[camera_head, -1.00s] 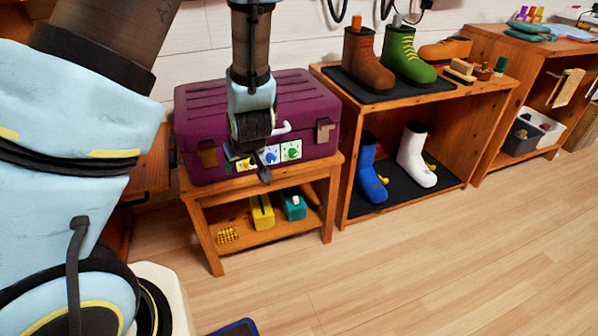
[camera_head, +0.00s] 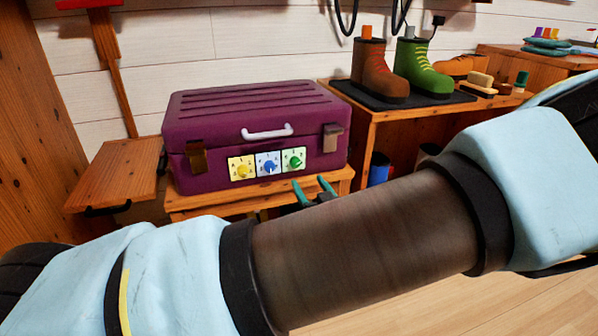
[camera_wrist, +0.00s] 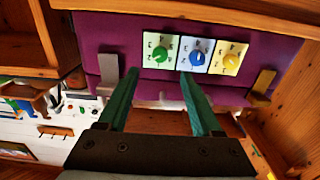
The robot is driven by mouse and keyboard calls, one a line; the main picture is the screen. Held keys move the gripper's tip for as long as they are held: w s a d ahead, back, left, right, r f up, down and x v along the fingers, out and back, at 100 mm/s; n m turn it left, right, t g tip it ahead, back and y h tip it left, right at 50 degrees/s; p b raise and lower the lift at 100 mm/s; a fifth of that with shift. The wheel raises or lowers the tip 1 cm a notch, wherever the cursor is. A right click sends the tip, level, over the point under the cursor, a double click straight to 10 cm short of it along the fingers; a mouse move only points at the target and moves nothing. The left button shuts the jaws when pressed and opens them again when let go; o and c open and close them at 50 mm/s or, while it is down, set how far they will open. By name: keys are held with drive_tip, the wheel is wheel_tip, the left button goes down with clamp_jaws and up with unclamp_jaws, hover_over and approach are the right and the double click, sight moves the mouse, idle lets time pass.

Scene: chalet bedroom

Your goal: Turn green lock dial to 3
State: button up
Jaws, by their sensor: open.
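The green lock dial (camera_head: 294,159) is on a square plate at the right end of a row of three dials on the front of the purple suitcase (camera_head: 200,147). The blue dial (camera_head: 268,163) and yellow dial (camera_head: 242,169) are to its left. My gripper (camera_head: 312,190) is open and empty, just below and right of the green dial. In the wrist view, which is upside down, my gripper (camera_wrist: 159,75) has its two teal fingers apart, with the green dial (camera_wrist: 160,55) showing between and beyond the tips. No contact is visible. The dial numbers are too small to read surely.
The suitcase lies on a wooden stand (camera_head: 210,203), with a white handle (camera_head: 267,132) above the dials and a metal latch (camera_head: 332,138) right of them. A wooden shelf with boots (camera_head: 372,80) stands at right. My arm crosses the foreground.

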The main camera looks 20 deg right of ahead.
sight(297, 165)
drive_tip(key=w, duration=0.6)
drive_tip(key=w+d+b, duration=0.1)
drive_tip(key=w, duration=0.2)
clamp_jaws()
idle(0.4)
